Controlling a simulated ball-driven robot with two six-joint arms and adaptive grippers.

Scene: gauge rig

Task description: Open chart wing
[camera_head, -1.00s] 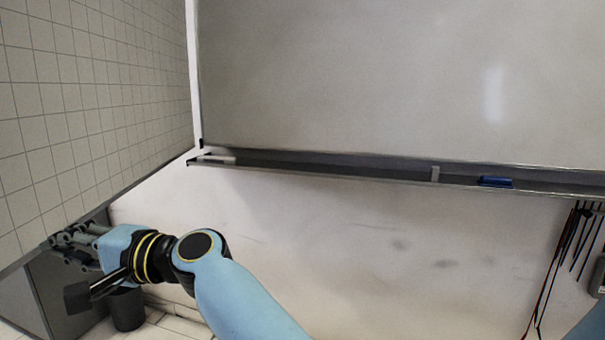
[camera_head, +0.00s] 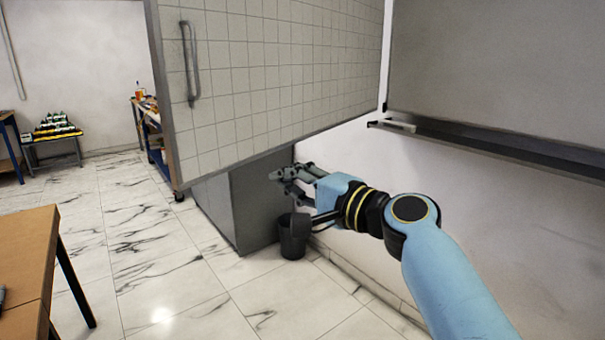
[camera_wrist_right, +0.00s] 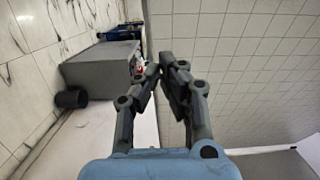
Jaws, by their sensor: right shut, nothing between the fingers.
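The chart wing (camera_head: 270,75) is a pale gridded panel with a grey frame. It stands out at an angle from the left end of the whiteboard, and a grey bar handle (camera_head: 190,62) is near its far left edge. My right gripper (camera_head: 278,180) is shut and empty, just below the wing's lower edge in the picture and well right of the handle. In the right wrist view the gripper's fingertips (camera_wrist_right: 167,62) nearly meet, with the gridded wing (camera_wrist_right: 245,50) filling the right side. My left gripper is not in view.
A grey cabinet (camera_head: 240,200) and a dark bin (camera_head: 293,237) stand below the wing. The whiteboard (camera_head: 500,70) with its tray (camera_head: 500,142) is at right. A brown table (camera_head: 25,260) is at lower left. Marble floor (camera_head: 130,270) between is clear.

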